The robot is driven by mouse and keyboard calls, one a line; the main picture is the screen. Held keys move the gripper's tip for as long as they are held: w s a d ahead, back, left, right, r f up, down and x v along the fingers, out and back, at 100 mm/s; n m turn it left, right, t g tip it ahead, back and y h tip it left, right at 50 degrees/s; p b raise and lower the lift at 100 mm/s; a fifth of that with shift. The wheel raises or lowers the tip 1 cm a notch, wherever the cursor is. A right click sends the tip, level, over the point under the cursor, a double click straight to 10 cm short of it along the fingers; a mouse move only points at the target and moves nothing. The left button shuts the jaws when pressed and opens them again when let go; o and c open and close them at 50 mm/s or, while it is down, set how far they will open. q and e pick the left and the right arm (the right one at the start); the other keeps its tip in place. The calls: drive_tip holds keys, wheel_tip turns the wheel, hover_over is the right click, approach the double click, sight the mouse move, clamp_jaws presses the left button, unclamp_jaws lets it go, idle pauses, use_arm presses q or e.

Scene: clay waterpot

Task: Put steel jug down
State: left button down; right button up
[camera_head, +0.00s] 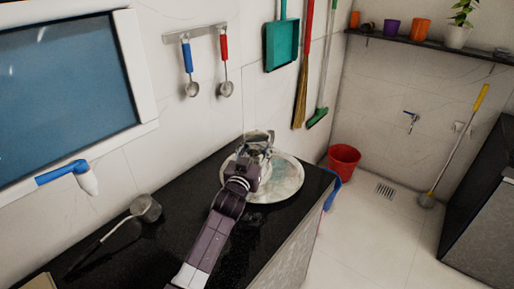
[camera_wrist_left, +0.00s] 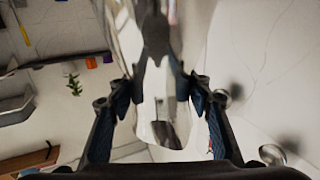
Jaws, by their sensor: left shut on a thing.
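The shiny steel jug (camera_head: 259,136) is at the far end of the black counter, partly hidden by my left gripper (camera_head: 257,150). In the left wrist view the jug (camera_wrist_left: 165,125) fills the middle, with the dark fingers of my left gripper (camera_wrist_left: 155,92) on both sides of it. The gripper is shut on the jug. In the head view the jug appears over the back part of a round, light metal tray (camera_head: 288,189). I cannot tell whether the jug touches the tray. My right gripper is in neither view.
A ladle (camera_head: 145,208) lies on the black counter (camera_head: 150,255) nearer me. Two ladles (camera_head: 190,85) hang from a wall rack above. A red bucket (camera_head: 343,159) stands on the floor beyond the counter's end. The tray's front part is bare.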

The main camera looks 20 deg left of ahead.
use_arm(q)
drive_tip(key=c, duration=1)
unclamp_jaws()
drive_tip(key=shift+f, duration=0.1)
drive_tip(key=s, duration=1.2)
drive_tip(key=shift+d, duration=0.3)
